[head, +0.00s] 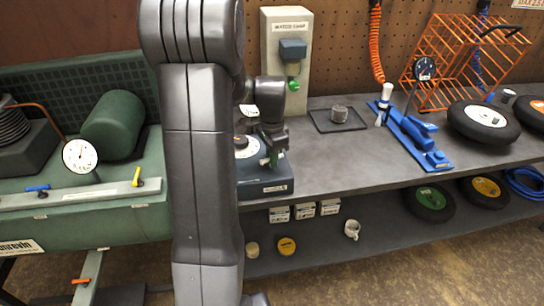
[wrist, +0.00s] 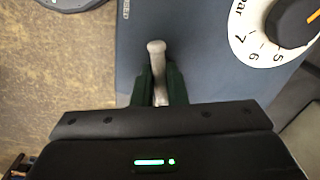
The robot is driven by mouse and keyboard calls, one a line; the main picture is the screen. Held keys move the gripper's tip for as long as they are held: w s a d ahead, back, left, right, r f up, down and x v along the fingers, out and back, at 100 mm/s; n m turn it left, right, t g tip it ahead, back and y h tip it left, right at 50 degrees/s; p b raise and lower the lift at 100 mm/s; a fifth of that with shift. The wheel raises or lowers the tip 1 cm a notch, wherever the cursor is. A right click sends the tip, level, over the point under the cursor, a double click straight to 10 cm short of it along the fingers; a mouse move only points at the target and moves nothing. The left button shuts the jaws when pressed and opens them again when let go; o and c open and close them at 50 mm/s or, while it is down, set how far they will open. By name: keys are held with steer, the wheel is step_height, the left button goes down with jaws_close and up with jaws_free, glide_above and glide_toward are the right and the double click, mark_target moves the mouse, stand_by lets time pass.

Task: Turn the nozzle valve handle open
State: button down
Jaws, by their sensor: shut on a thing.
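A pale grey metal lever with a rounded end, which looks like the nozzle valve handle (wrist: 156,58), stands between the dark green fingers of my gripper (wrist: 160,78) in the wrist view. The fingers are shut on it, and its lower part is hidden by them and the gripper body. The lever is beside a dark blue-grey box (wrist: 190,50) with a round white dial (wrist: 262,24). In the head view my gripper (head: 271,157) is at the right side of that box (head: 262,185) on the bench. My arm hides much of the area left of it.
A grey wall box (head: 300,30) with a green button stands behind. A blue tool (head: 415,140), an orange rack (head: 470,60) and wheels (head: 485,120) stand farther right. A green compressor (head: 110,125) is at left.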

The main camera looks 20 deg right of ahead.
steer(key=n, duration=0.4)
steer(key=shift+p, duration=0.3)
steer(key=n, duration=0.4)
steer(key=shift+n, duration=0.3)
steer(key=n, duration=0.4)
steer(key=shift+n+p, duration=0.3)
steer(key=shift+p, duration=0.1)
steer(key=shift+n, duration=1.9)
steer(key=c, duration=1.4)
jaws_free()
steer(key=shift+r, duration=0.1)
